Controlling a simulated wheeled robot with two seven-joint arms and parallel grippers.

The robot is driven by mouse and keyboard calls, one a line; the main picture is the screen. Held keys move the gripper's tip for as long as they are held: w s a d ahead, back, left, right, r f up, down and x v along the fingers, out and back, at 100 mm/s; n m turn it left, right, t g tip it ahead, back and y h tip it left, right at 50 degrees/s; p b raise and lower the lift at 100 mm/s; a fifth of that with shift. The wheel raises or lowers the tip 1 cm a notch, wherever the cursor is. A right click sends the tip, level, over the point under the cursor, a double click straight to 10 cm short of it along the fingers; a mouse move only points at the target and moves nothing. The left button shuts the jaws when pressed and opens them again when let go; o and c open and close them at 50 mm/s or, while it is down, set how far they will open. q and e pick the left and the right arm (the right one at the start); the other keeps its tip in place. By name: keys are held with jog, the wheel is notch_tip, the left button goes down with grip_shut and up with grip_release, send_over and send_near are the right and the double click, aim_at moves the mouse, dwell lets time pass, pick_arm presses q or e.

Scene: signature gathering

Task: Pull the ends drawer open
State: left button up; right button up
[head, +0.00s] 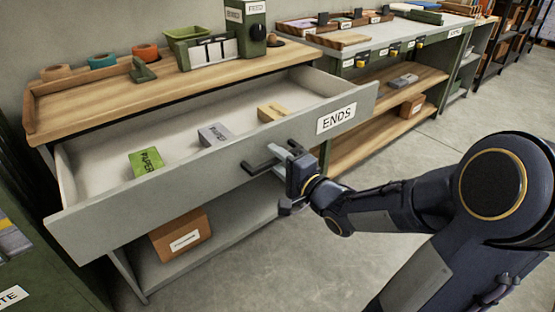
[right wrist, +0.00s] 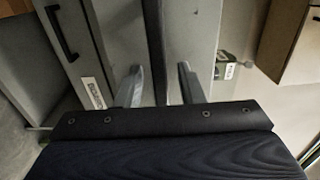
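The ends drawer (head: 210,178) is pulled well out of the workbench, and its inside shows. Its grey front carries a white ENDS label (head: 336,118) and a black bar handle (head: 262,166). My right gripper (head: 286,153) is at the right end of the handle, in front of the drawer face. In the right wrist view its two grey fingers (right wrist: 160,82) stand apart with a gap between them. I cannot tell whether the handle bar touches a finger. My left gripper is not in view.
Inside the drawer lie a green block (head: 146,163), a grey block (head: 214,134) and a tan block (head: 272,111). A cardboard box (head: 181,234) sits on the shelf below. Another workbench (head: 400,37) stands behind at right. The floor in front is clear.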

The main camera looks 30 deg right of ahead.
jog(key=s+p, duration=0.2)
jog(key=s, duration=0.5)
jog(key=shift+s+d, duration=0.3)
jog(key=shift+s, duration=0.1)
dwell(0.3)
